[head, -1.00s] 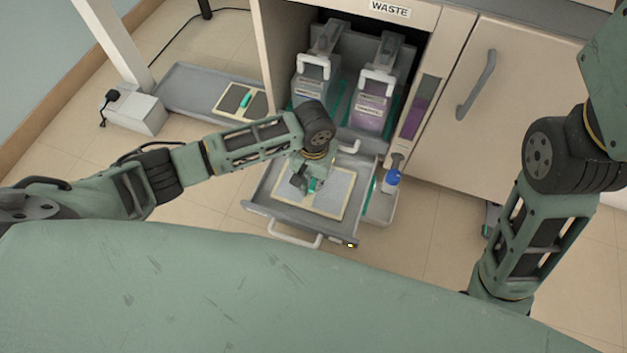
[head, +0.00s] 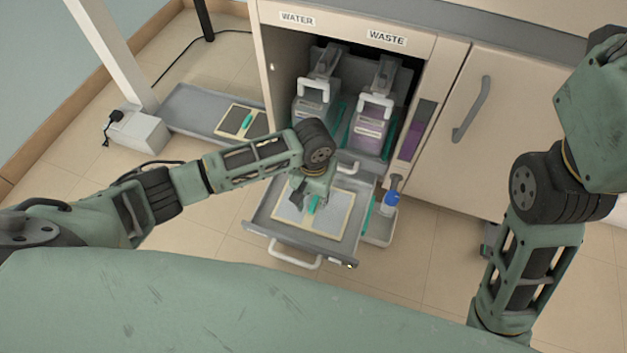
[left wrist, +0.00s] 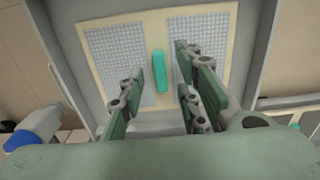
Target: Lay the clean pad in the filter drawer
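The filter drawer (head: 285,243) is pulled open below the cabinet. A clean-looking pad (head: 329,218), with a cream frame, two pale grey mesh panels and a teal tab, lies flat in it. The pad also shows in the left wrist view (left wrist: 112,62), with its teal tab (left wrist: 160,72) standing clear between the fingers. My left gripper (head: 309,197) is over the pad, its fingers apart and empty; it also shows in the left wrist view (left wrist: 160,92). It hides part of the pad in the head view. My right gripper is out of view.
A second pad (head: 228,118) with dark panels and a teal tab lies on a grey tray (head: 190,108) at left. Two handled containers (head: 370,128) stand in the cabinet behind the drawer. A blue-capped bottle (head: 391,198) stands just right of the drawer.

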